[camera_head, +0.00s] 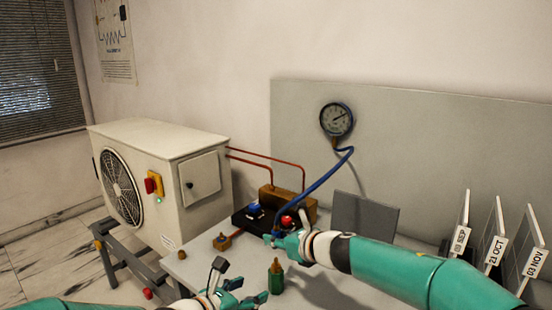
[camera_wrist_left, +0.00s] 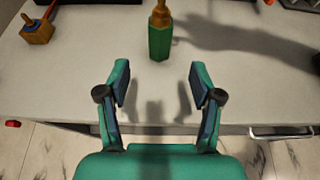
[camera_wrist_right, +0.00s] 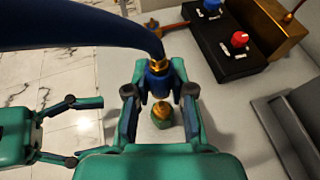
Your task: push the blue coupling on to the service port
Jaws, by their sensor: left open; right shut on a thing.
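The blue coupling (camera_wrist_right: 158,84) with a brass collar hangs at the end of the blue hose (camera_head: 322,181). My right gripper (camera_wrist_right: 158,76) is shut on it, above the table. In the right wrist view a green hexagonal piece with a brass top (camera_wrist_right: 161,112) shows just beyond the coupling; I cannot tell the gap. It stands upright in the head view (camera_head: 276,277). A brass block with a short stub (camera_head: 222,241), apparently the service port, sits left of the coupling, apart from it. My left gripper (camera_wrist_left: 157,88) is open and empty, facing the green piece.
A black manifold (camera_head: 250,218) with a blue and a red knob stands behind, beside a brass block (camera_head: 288,203). A round gauge (camera_head: 336,119) hangs on the back panel. A grey plate (camera_head: 364,216) and dated panels (camera_head: 497,241) stand right. The table front is mostly clear.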

